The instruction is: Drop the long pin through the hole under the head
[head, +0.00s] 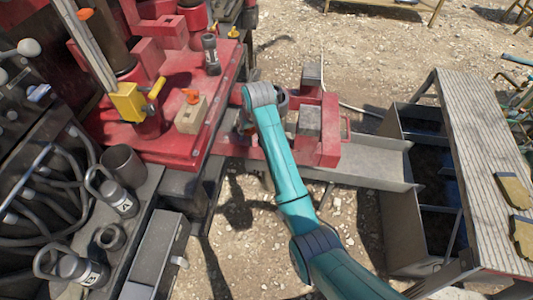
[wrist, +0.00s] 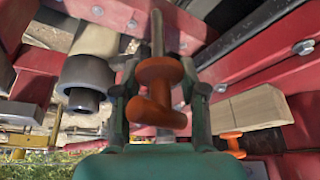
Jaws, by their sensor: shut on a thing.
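In the wrist view my gripper (wrist: 160,85) is shut on a long pin (wrist: 157,35) with an orange handle. The handle (wrist: 157,100) sits between the two fingers and the bare metal shaft points away from the gripper toward the red steelwork. In the head view my gripper and the pin are hidden behind my teal arm, at the edge of the red rig. A grey cylindrical part (wrist: 85,75) with a dark lower end is left of the pin in the wrist view; I cannot tell whether it belongs to the head. I cannot make out the hole.
A pale block (head: 190,115) with another orange-handled pin (head: 190,96) stands on the red deck (head: 160,145). A red frame (head: 328,130) lies right of my arm. A metal trough (head: 360,160) leads to the open tank (head: 395,215). Hoses and shackles crowd the left.

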